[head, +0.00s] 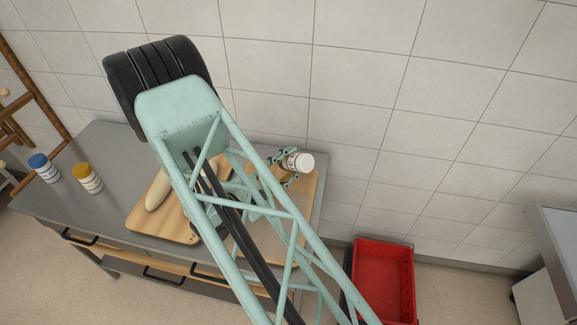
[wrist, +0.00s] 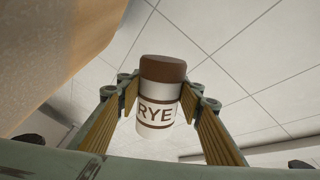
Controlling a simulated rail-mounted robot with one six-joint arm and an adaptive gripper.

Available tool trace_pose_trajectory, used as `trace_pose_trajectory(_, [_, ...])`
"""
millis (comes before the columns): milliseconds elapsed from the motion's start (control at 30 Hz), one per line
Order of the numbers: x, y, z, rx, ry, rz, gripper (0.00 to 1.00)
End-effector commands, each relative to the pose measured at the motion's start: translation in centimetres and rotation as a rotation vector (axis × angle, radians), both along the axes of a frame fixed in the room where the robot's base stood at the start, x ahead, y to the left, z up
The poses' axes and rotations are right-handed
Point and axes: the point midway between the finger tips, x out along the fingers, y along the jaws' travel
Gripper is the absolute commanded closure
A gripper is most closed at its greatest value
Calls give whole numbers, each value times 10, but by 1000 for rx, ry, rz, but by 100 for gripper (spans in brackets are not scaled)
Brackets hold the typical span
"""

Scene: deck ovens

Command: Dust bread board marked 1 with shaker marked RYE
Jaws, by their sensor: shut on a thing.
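My gripper (head: 285,168) is shut on the RYE shaker (head: 299,163), a white container with dark bands. In the wrist view the RYE shaker (wrist: 160,98) sits between the fingers (wrist: 162,108), with its brown cap and RYE label visible. In the head view its white end faces up and the cap is hidden, so it looks tipped cap-down. It is above a wooden board (head: 304,203) at the right end of the counter, mostly behind my arm; its mark is hidden. A board marked 2 (head: 180,228) lies left of it, bearing a pale loaf (head: 158,190).
A blue-capped shaker (head: 43,168) and a yellow-capped shaker (head: 87,179) stand at the left of the grey counter (head: 110,205). A red crate (head: 384,285) is on the floor right of the counter. A tiled wall (head: 400,110) runs close behind.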

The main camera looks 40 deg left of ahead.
Motion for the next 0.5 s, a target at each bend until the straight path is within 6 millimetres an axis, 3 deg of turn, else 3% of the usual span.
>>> trace_pose_trajectory(367, [26, 3, 0, 2, -1, -1, 80])
trace_pose_trajectory(500, [24, -6, 0, -1, -1, 1, 80])
